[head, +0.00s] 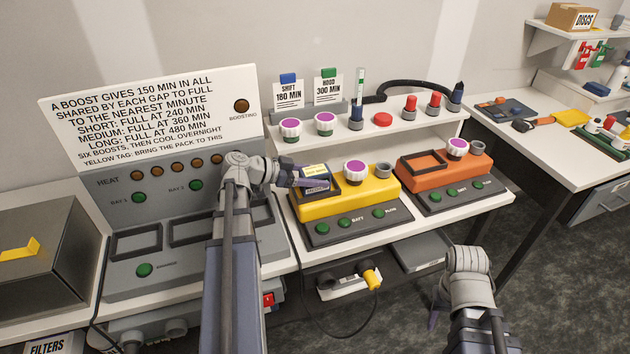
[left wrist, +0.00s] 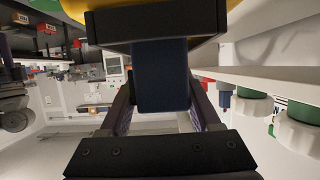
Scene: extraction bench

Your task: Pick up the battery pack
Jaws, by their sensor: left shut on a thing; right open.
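The battery pack is a dark blue block with a pale yellow label (head: 316,171) on top, at the left bay of the yellow unit (head: 352,198). My left gripper (head: 308,182) is shut on it. In the left wrist view the pack (left wrist: 160,75) sits between the two fingers and meets the black bay rim (left wrist: 150,26) of the yellow unit. I cannot tell how deep the pack sits in the bay. My right gripper (head: 434,318) is open and empty, low in front of the bench; its fingers are mostly hidden behind the wrist.
An orange unit (head: 437,178) with an empty bay stands right of the yellow one. The grey charging station (head: 120,262) with empty bays and a sign board (head: 160,115) is at left. A shelf behind holds knobs, red buttons and a coiled cable (head: 412,88). Floor at right is clear.

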